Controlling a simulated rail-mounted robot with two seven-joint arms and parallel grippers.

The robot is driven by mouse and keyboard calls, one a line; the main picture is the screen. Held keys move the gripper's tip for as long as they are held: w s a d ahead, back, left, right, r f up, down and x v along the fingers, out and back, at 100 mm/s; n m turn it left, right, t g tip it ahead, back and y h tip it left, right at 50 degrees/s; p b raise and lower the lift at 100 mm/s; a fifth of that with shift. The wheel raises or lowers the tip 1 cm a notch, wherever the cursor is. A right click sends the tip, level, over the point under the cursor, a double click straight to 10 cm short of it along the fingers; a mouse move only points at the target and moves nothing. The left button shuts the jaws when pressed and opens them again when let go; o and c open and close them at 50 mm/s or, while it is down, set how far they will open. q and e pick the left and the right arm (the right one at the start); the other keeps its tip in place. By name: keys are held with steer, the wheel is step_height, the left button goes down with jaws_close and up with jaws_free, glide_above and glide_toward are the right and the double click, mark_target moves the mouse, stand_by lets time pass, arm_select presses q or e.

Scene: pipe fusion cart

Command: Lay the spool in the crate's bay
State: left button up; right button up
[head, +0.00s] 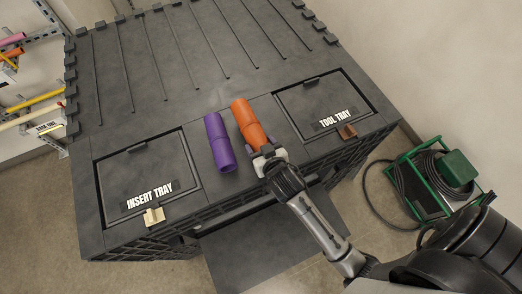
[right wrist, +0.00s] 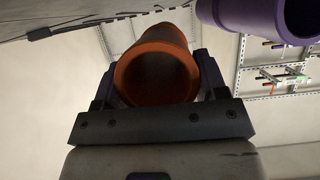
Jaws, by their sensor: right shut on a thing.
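An orange pipe piece (head: 244,115) is the likely spool, though a purple pipe piece (head: 216,135) lies beside it to the left. My right gripper (head: 266,151) is shut on the near end of the orange piece. In the right wrist view the orange piece (right wrist: 157,60) shows its open round end between the two fingers. Whether it touches the crate top is unclear. The dark grey crate (head: 165,85) has a bare strip between its two lidded trays, where both pieces show. My left gripper is in neither view.
The insert tray lid (head: 142,165) is at left and the tool tray lid (head: 320,100) at right, both closed. A green-framed machine (head: 430,175) with coiled cable stands on the floor at right. A wall rack (head: 35,75) stands at left. The grooved crate top behind is clear.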

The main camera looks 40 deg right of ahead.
step_height(320, 180, down, 4)
steer(key=shift+r, duration=0.15)
stand_by(0.3)
steer(key=shift+f, duration=0.2)
steer(key=o, duration=1)
steer(key=shift+o, duration=0.2)
